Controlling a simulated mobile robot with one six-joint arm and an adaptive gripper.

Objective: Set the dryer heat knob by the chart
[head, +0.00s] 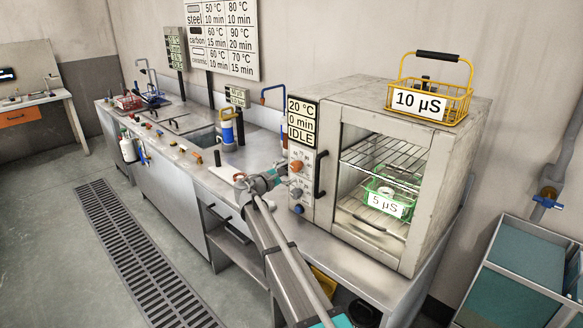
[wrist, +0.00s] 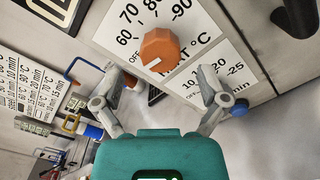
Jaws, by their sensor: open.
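The dryer (head: 395,120) stands on the bench; its display (head: 301,121) reads 20 °C, 0 min, IDLE. Its orange heat knob (head: 297,166) also shows in the wrist view (wrist: 161,47), inside a scale of OFF, 60, 70, 80, 90; its white mark points lower left, near OFF. My gripper (head: 285,177) is open just in front of the panel. In the wrist view its fingertips (wrist: 160,73) are spread below the orange knob, not clasping it. The wall chart (head: 222,38) has steel, carbon and ceramic rows; the right column reads 80 °C 10 min, 90 °C 20 min, 70 °C 15 min.
A green basket (head: 388,197) tagged 5 µS sits inside the dryer. A yellow basket (head: 430,101) tagged 10 µS stands on top. A grey knob (head: 297,192) and blue button (head: 298,209) lie below the heat knob. The black door handle (head: 320,173) is close by on the right.

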